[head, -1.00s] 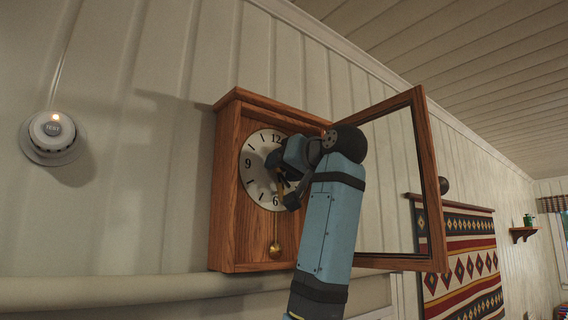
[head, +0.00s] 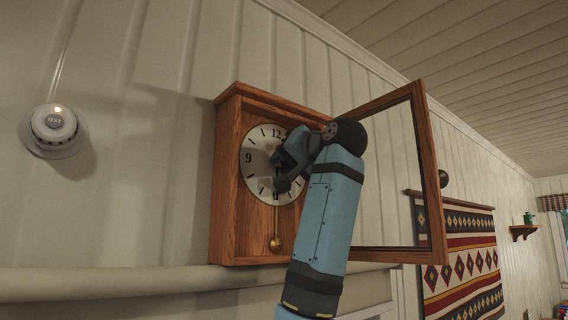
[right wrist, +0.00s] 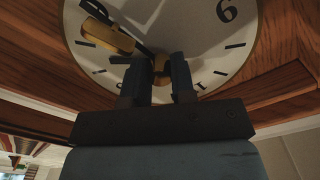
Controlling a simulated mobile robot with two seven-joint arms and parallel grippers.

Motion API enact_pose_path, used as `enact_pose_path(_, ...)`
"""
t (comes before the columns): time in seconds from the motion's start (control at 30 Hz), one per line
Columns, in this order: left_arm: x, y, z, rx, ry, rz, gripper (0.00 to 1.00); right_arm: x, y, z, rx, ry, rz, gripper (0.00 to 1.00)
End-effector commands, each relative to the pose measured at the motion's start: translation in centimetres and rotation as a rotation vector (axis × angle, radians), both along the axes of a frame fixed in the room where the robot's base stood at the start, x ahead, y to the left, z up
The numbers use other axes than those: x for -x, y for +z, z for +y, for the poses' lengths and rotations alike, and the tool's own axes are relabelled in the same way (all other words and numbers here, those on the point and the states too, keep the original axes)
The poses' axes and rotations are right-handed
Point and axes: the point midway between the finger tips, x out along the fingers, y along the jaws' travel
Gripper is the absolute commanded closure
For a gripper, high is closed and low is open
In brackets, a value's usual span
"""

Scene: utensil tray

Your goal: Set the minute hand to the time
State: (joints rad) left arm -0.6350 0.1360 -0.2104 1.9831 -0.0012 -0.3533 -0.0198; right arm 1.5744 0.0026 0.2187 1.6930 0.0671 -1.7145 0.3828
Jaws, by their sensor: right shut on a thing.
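The wooden wall clock (head: 224,190) hangs with its glass door swung open to the right. Its white face (head: 257,142) has black numerals and ticks; it also shows in the right wrist view (right wrist: 190,25). My right gripper (head: 279,172) is in front of the face, covering its middle and right side. In the right wrist view, the fingers (right wrist: 158,82) are at the face, shut on a small gold part of the minute hand (right wrist: 161,64). Beside it, a gold piece and a dark bar slant to the upper left. The hands are hidden in the head view. My left gripper is out of view.
The open door frame (head: 430,180) stands just right of my right arm. The brass pendulum (head: 275,242) hangs below the face. A round white alarm (head: 53,128) is on the wall at left, and a patterned hanging (head: 465,255) is at right.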

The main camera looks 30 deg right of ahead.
Motion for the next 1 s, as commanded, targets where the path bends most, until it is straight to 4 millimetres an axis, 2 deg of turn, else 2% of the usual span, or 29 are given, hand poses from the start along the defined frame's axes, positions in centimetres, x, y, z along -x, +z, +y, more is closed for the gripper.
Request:
enact_pose_path(0.1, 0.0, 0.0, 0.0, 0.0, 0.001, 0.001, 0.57, 0.0, 0.1, 0.0, 0.001, -0.001, -0.001, 1.0)
enact_pose_path(0.13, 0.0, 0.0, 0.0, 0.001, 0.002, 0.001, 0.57, 0.0, 0.1, 0.0, 0.002, -0.001, -0.001, 0.74)
enact_pose_path(0.23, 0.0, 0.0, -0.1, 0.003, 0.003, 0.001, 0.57, 0.0, 0.1, 0.0, 0.002, -0.001, -0.001, 0.51)
enact_pose_path(0.53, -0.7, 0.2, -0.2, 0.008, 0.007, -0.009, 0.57, 0.1, 0.0, 0.0, 0.003, -0.001, -0.001, 0.51)
enact_pose_path(0.67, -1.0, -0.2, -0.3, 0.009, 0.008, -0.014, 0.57, 1.2, -0.1, -0.1, 0.003, 0.0, -0.002, 0.51)
enact_pose_path(0.77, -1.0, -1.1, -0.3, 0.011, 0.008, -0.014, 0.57, 3.0, -0.2, -0.2, 0.004, -0.001, -0.006, 0.51)
enact_pose_path(1.0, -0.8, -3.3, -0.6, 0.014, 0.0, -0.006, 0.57, 9.0, -0.3, -0.6, 0.004, -0.002, -0.007, 0.51)
